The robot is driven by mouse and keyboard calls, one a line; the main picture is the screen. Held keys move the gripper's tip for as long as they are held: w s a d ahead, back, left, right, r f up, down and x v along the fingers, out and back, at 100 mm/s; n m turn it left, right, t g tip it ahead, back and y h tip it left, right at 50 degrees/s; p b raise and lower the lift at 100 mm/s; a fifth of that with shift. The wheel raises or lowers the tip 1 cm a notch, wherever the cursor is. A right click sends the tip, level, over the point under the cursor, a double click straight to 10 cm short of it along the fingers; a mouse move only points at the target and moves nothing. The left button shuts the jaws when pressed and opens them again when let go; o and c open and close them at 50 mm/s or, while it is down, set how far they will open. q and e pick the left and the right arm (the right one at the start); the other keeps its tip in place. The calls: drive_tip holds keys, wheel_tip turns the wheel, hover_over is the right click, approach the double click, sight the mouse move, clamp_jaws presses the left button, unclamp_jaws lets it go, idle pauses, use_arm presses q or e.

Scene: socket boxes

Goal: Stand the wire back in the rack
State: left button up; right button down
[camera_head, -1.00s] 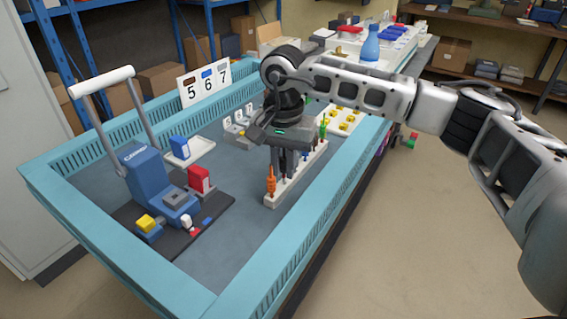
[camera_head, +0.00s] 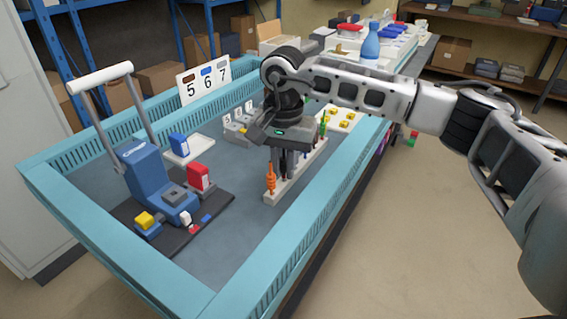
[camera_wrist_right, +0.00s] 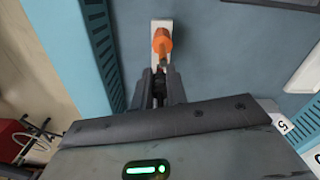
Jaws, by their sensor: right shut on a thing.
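The white rack (camera_head: 276,197) is a narrow bar standing on the grey floor of the blue-walled tray, near its right wall. An upright orange item (camera_head: 270,181) is at its near end, and a green item (camera_head: 323,127) shows near the far end. My right gripper (camera_head: 285,172) points down over the middle of the rack, shut on a thin dark thing that I take for the wire (camera_wrist_right: 160,88). The fingers hide most of it, so I cannot tell whether its lower end is in the rack. The rack's end (camera_wrist_right: 155,26) shows in the right wrist view. My left gripper is not in view.
A blue press-like device (camera_head: 150,182) with a white handle stands at the left on a dark base. A 5-6-7 sign (camera_head: 206,80) and grey socket boxes (camera_head: 234,127) are behind. The tray's right wall (camera_head: 300,213) runs close beside the rack.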

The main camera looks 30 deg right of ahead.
drive_tip(key=shift+f+b, duration=0.3)
drive_tip(key=shift+f, duration=0.25)
drive_tip(key=c, duration=0.9)
unclamp_jaws()
drive_tip(key=shift+r, duration=0.15)
wheel_tip(320, 180, up, 8)
drive_tip(key=p, duration=0.5)
drive_tip(key=shift+f, duration=0.25)
drive_tip(key=shift+f, duration=0.1)
